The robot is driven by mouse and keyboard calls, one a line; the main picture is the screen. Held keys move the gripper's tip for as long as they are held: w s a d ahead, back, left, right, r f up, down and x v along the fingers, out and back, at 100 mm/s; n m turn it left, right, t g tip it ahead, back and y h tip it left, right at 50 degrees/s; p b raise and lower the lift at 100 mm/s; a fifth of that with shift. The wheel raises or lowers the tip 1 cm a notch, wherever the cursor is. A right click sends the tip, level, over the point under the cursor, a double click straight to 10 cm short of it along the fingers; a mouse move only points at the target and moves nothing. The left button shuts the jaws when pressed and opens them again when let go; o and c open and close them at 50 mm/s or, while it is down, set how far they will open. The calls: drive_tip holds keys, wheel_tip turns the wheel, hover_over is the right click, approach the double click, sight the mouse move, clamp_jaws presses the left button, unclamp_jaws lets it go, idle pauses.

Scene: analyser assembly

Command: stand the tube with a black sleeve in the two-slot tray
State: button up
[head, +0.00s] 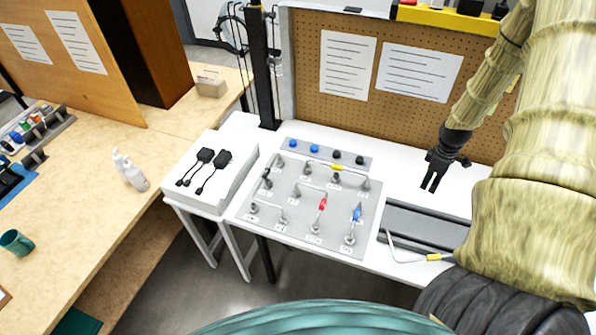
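The tube with a black sleeve (267,179) is at the left side of the grey fitting panel (292,232), seated among the metal ports. The two-slot tray (428,224) is the dark grey tray to the right of the panel, partly hidden by my arm. My gripper (430,188) hangs above the back of the tray, pointing down. Its two fingers show a gap and nothing is seen between them. It is well to the right of the black-sleeved tube.
Tubes with yellow (338,168), red (323,204) and blue (357,213) sleeves are on the panel. Another yellow-sleeved bent tube (433,257) lies at the tray's front. A knob strip (325,154) and pegboard (310,110) stand behind. A white box (205,172) is left.

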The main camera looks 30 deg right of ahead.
drive_tip(key=w+a+n+b, duration=0.4)
drive_tip(key=w+a, duration=0.4)
drive_tip(key=a, duration=0.2)
drive_tip(key=n+b, duration=0.9)
drive_tip(key=n, duration=0.8)
hover_over(266, 172)
drive_tip(key=shift+s+d, duration=0.25)
drive_tip(key=f, duration=0.1)
drive_tip(key=f+b, duration=0.1)
drive_tip(key=f, duration=0.1)
drive_tip(key=f+b, duration=0.1)
drive_tip(key=f, duration=0.1)
drive_tip(key=shift+w+a+f, duration=0.15)
drive_tip(key=shift+w+a, duration=0.1)
drive_tip(key=shift+f, duration=0.8)
drive_tip(key=shift+r, duration=0.1)
clamp_jaws()
